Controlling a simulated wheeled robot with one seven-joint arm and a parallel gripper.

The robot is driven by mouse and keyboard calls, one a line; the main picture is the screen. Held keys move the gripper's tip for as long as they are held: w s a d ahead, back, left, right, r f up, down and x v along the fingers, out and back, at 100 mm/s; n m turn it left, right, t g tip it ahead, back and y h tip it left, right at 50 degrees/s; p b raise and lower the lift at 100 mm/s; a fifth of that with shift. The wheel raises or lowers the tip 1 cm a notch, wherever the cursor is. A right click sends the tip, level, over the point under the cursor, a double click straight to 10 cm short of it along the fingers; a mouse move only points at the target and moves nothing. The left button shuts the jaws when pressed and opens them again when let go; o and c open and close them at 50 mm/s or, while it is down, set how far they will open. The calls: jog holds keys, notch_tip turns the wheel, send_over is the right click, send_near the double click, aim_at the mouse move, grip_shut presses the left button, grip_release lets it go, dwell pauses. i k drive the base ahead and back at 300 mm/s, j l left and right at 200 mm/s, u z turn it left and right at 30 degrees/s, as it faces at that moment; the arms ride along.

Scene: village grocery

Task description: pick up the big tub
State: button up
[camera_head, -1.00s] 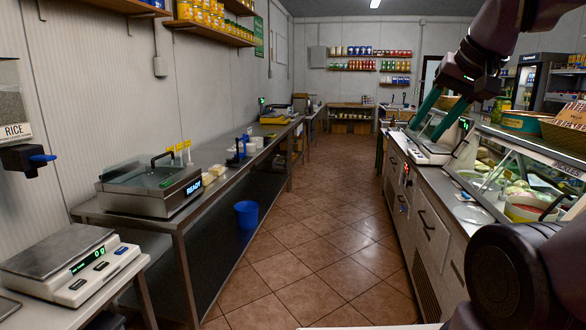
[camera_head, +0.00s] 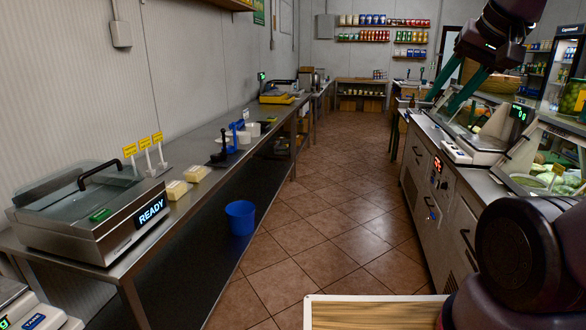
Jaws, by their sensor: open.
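Two small white tubs (camera_head: 253,129) stand near the middle of the left steel counter, beside a blue-handled device. One looks a little larger, but I cannot tell for sure which is the big tub. My gripper (camera_head: 445,104) hangs at the upper right with its two teal fingers apart. It is open, with nothing seen between the fingers. In the picture it is in front of the right-hand counter, well apart from the white tubs.
A steel machine reading READY (camera_head: 100,212) and two pale blocks (camera_head: 186,181) are on the left counter (camera_head: 215,150). A blue bucket (camera_head: 240,217) is on its lower shelf. A scale (camera_head: 470,140) and glass display case (camera_head: 545,180) line the right. The tiled aisle (camera_head: 325,180) between is clear.

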aim_at(253, 130)
jog(key=i, duration=2.15)
jog(key=i+u, duration=0.15)
jog(key=i, duration=0.45)
jog(key=i+l+u, duration=0.15)
jog(key=i, duration=0.45)
jog(key=i+l+u, duration=0.15)
jog(key=i, duration=0.4)
jog(key=i+l, duration=0.05)
jog(key=l, duration=0.05)
